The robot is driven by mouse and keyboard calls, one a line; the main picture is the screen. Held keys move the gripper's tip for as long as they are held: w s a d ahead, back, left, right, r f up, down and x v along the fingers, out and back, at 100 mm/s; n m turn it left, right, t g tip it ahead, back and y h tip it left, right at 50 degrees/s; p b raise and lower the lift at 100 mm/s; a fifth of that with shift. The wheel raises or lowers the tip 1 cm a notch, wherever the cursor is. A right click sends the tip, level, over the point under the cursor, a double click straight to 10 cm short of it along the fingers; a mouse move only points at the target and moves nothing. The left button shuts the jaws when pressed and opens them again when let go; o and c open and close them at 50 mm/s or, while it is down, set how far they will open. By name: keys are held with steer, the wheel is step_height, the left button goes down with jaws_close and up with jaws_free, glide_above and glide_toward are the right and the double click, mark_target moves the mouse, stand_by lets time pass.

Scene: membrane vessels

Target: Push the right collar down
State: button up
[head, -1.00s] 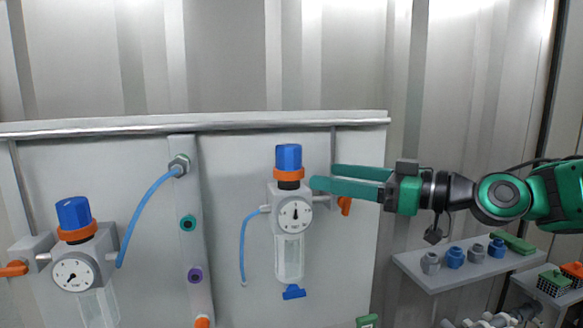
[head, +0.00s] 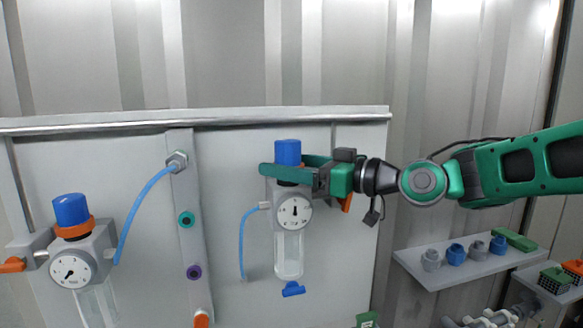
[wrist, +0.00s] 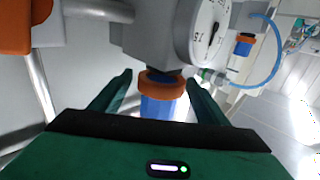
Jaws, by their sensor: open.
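The right vessel (head: 289,250) hangs on the panel, with a blue knob (head: 287,150) on top and a dial gauge (head: 294,213) on its grey head. Its orange collar (wrist: 162,85) shows in the wrist view, around the base of the blue knob; in the head view my near finger hides most or all of it. My gripper (head: 275,166) is open, with its green fingers on either side of the knob at about collar height. In the wrist view gaps show between the fingers and the collar. The far fingertip is hidden behind the knob in the head view.
A left vessel with a blue knob (head: 71,209) and orange collar (head: 76,228) stands farther left. A blue hose (head: 243,245) runs beside the right vessel. An orange handle (head: 346,203) is below my gripper. A shelf (head: 433,279) with fittings is at lower right.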

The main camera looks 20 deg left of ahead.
steer(key=c, duration=1.4)
steer(key=shift+d+f, duration=0.1)
steer(key=shift+f, duration=0.7)
steer(key=shift+c, duration=0.6)
steer(key=o, duration=1.5)
steer(key=shift+w, duration=0.15)
steer(key=v, duration=1.1)
